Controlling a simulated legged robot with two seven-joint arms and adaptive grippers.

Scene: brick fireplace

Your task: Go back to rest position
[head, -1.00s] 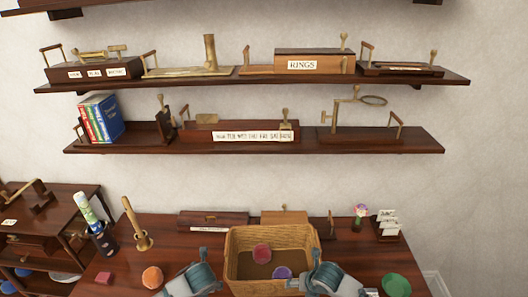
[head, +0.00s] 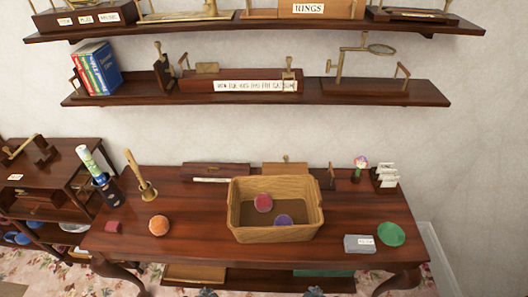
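A wicker basket (head: 275,235) stands upright in the middle of the wooden table (head: 200,225). A red round object (head: 263,203) and a purple round object (head: 283,220) lie inside it. On the table, an orange round object (head: 158,225) and a small red block (head: 112,227) lie left of the basket. A green round object (head: 391,234) and a grey box (head: 359,243) lie to its right. My left and right grippers cannot be made out there.
A brass bell (head: 148,190) and a dark holder with a rolled item (head: 108,189) stand at the table's left. A flower pot (head: 357,174) and a card holder (head: 384,180) stand at the back right. Wall shelves (head: 260,91) hang above. A side table (head: 50,170) stands left.

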